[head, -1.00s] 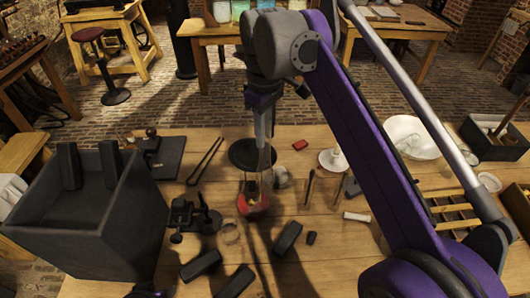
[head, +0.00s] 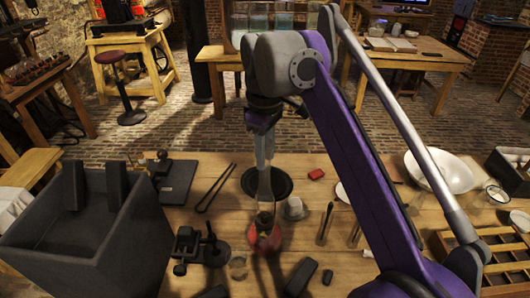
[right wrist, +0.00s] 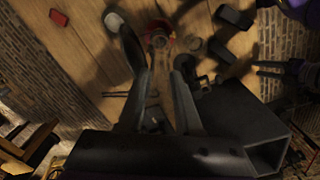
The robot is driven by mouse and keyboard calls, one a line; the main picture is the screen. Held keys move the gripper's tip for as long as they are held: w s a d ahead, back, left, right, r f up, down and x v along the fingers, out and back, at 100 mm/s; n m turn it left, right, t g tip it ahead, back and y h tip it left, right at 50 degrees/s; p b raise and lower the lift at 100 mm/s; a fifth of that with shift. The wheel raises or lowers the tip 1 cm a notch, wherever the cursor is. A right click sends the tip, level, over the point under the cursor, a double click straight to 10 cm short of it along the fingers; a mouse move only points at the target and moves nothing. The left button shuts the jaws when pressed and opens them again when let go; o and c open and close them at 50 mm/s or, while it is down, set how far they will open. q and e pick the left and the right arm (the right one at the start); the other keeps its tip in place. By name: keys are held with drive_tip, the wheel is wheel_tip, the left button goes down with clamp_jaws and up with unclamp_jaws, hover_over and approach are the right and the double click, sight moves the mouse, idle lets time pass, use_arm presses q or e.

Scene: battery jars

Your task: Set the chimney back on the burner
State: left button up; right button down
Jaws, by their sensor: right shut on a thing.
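My right gripper (head: 264,165) points down over the table, shut on the clear glass chimney (head: 265,188). The glass is faint, so its edges are hard to see. The burner (head: 264,240), a lamp with a red base, stands right below it in the head view. I cannot tell whether the chimney's lower end touches the burner. In the right wrist view the fingers (right wrist: 160,85) frame the space before the burner (right wrist: 160,38); the chimney is hard to make out there. My left gripper seems to show, dark and small, at the right of the wrist view (right wrist: 268,69).
A big dark bin (head: 85,235) stands at the left. A small dark metal device (head: 200,247) and a glass ring (head: 238,266) are left of the burner. A whitish cup (head: 295,208) is close on its right. Dark blocks (head: 300,278) lie in front.

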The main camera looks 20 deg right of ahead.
idle(0.3)
drive_tip(key=shift+f, duration=0.3)
use_arm(q)
drive_tip(key=shift+w+r, duration=0.1)
drive_tip(key=shift+r, duration=0.1)
idle(0.5)
drive_tip(key=shift+f, duration=0.4)
use_arm(e)
drive_tip(key=shift+f, duration=0.9)
use_arm(q)
drive_tip(key=shift+r, duration=0.3)
idle(0.4)
drive_tip(key=shift+f+b, duration=0.45)
drive_tip(key=shift+f, duration=0.15)
use_arm(e)
drive_tip(key=shift+f, duration=1)
drive_tip(key=c, duration=0.5)
unclamp_jaws()
drive_tip(key=shift+r, duration=0.1)
